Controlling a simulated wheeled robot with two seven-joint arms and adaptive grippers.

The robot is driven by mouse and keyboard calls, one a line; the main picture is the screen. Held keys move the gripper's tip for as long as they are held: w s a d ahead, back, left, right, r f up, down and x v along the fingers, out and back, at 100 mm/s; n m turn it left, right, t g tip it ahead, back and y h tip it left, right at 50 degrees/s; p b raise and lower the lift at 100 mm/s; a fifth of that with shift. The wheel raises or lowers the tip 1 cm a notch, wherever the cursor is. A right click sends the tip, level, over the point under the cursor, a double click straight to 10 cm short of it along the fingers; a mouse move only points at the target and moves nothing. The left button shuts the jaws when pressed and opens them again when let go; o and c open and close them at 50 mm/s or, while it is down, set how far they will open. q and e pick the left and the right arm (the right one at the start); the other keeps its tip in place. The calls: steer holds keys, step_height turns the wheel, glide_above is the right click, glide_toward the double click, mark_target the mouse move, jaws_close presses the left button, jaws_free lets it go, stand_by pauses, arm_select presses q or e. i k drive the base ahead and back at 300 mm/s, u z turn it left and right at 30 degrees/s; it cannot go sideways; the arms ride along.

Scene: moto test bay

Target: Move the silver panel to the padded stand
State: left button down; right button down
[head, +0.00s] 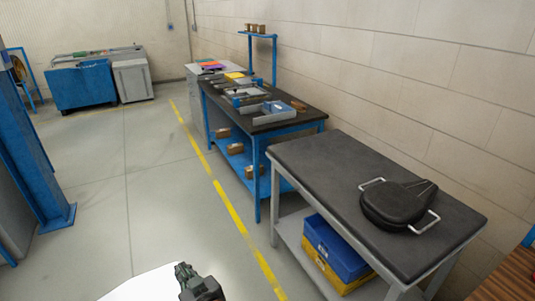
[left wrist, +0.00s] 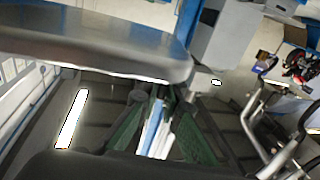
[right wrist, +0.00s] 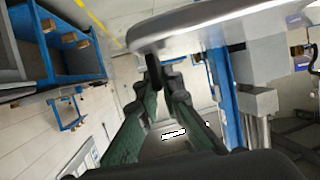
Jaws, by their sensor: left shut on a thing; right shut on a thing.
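The silver panel (head: 145,286) shows as a bright pale shape at the bottom edge of the head view, mostly cut off. It spans the top of the left wrist view (left wrist: 90,48) and the right wrist view (right wrist: 215,22). My right gripper (head: 200,287) is at its right end, shut on it; its fingers (right wrist: 162,72) meet at the panel's underside. My left gripper (left wrist: 158,92) is shut on the panel's edge and outside the head view. The exact grip points are partly hidden. The padded stand (head: 320,160), a dark-topped grey bench, stands at the right.
A black case-like piece with two silver handles (head: 395,205) lies on the stand's right part; its left part is bare. Blue and yellow bins (head: 335,247) sit below. A blue workbench (head: 262,130) with parts stands behind. A blue post (head: 35,150) is at left. Open floor lies between.

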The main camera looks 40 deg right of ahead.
mark_target(310, 156)
steer(key=i, duration=2.2)
steer(key=z, duration=0.95)
steer(key=i, duration=0.7)
steer(key=z, duration=1.4)
steer(key=i, duration=0.7)
steer(key=z, duration=0.55)
